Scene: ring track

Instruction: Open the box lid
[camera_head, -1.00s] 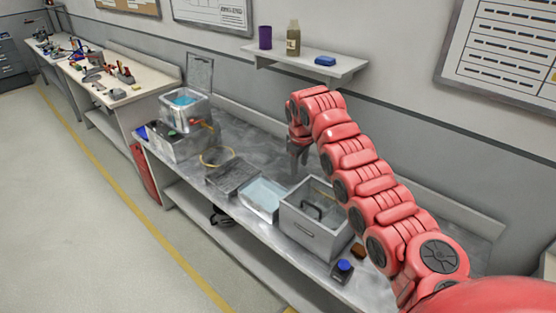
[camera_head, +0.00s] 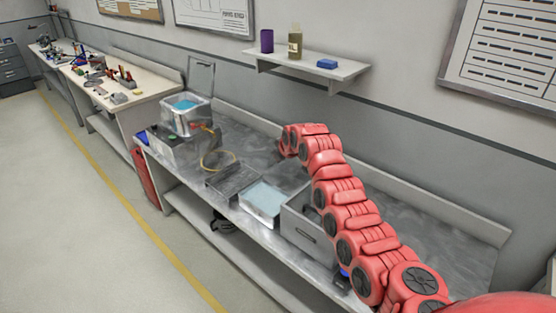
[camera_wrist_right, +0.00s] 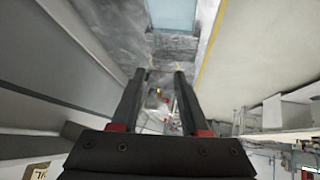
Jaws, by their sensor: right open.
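A grey box (camera_head: 300,233) with a handle slot in its front stands on the bench. My right arm covers much of its top in the head view, so I cannot tell how its lid lies. A clear container (camera_head: 183,118) with blue contents stands farther left, with a raised panel (camera_head: 201,75) behind it. In the wrist view my right gripper (camera_wrist_right: 159,76) is open, with nothing between its fingers. In the head view its fingers are hidden; the arm ends above the bench, beyond the grey box. My left gripper is not in view.
A shallow tray with pale blue contents (camera_head: 264,199) and a dark flat tray (camera_head: 233,181) lie left of the grey box. A yellow looped hose (camera_head: 219,163) lies behind them. A wall shelf (camera_head: 310,70) overhangs the bench. The bench's right end is clear.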

